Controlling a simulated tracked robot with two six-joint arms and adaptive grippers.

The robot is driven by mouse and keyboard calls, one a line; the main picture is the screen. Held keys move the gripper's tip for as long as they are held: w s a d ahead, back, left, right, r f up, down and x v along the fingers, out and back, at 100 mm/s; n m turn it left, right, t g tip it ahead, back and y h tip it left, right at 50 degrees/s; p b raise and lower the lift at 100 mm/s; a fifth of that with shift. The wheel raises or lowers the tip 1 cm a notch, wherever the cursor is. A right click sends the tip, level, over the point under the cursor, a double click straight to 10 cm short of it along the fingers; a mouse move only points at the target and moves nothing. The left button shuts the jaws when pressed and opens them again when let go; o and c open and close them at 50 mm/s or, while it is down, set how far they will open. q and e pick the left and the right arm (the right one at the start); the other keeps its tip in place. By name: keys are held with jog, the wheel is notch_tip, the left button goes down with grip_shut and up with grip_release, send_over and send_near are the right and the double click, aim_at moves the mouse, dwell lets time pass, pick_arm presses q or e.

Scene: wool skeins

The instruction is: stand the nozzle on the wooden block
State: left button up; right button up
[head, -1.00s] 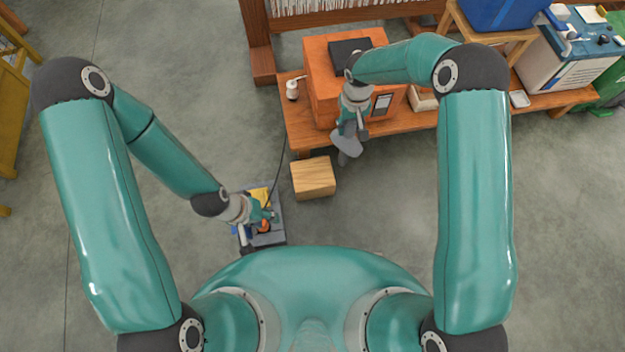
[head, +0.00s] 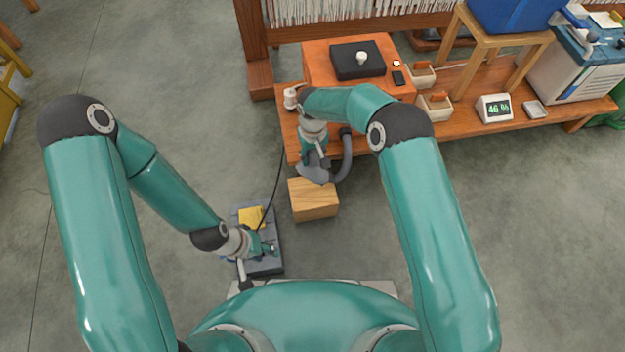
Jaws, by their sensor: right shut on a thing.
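The wooden block (head: 314,205) stands on the floor in front of the low bench. My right gripper (head: 317,163) is shut on the grey nozzle (head: 313,174), whose dark hose (head: 346,158) curves up on the right toward the orange box. The nozzle overlaps the back part of the block's top in the head view. I cannot tell whether it touches the block or hangs just above it. My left gripper (head: 262,266) is open and empty over the grey tray on the floor, left of the block.
The grey tray (head: 272,225) holds a yellow item (head: 252,217). A cable runs from it toward the bench (head: 470,116). The orange box (head: 318,52), small bins, a display and a wooden stool stand on the bench. The floor right of the block is clear.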

aim_at(313, 170)
notch_tip(313, 170, down, 9)
jog(key=shift+r+b, duration=0.15)
jog(key=shift+b, duration=0.85)
jog(key=shift+f+b, duration=0.65)
jog(key=shift+f, duration=1.3)
jog(key=shift+f, duration=0.1)
jog(key=o, duration=1)
